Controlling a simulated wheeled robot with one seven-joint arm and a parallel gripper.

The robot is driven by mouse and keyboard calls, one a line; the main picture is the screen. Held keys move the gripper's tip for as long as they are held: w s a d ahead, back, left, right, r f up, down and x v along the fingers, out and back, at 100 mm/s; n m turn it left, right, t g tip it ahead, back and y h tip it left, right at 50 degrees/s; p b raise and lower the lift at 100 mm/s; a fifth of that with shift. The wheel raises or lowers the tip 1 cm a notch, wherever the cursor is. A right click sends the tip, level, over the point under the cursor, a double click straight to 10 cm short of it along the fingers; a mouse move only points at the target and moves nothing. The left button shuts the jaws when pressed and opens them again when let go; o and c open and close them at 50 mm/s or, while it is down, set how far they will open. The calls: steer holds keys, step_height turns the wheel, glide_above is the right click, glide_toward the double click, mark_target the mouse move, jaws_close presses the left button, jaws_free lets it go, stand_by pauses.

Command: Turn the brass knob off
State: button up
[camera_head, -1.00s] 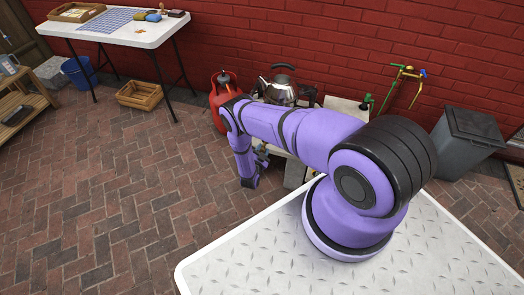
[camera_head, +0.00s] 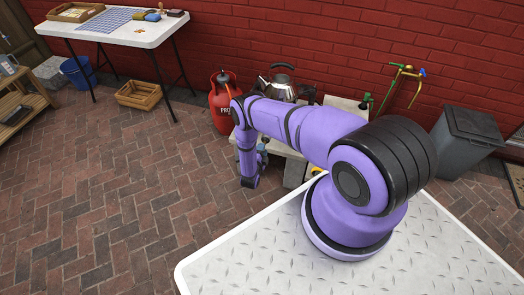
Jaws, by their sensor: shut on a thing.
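The end of my arm hangs down at the front left of the low burner table (camera_head: 293,172). My gripper (camera_head: 262,151) shows only as a small piece beside the purple wrist, at the table's front edge. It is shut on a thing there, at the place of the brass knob. The fingertips and the brass knob are hidden or too small to make out, so the knob's angle cannot be told. A steel kettle (camera_head: 284,87) with a black handle stands on the burner table behind my arm.
A red gas bottle (camera_head: 222,103) stands left of the burner table. A brass tap (camera_head: 408,71) is on the brick wall, with a grey bin (camera_head: 468,140) to its right. A white table (camera_head: 152,36) and a wooden crate (camera_head: 139,95) are at the left. The brick floor between is clear.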

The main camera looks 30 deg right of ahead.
stand_by(0.5)
steer(key=o, duration=0.9)
steer(key=v, duration=1.1)
steer(key=shift+d, duration=0.1)
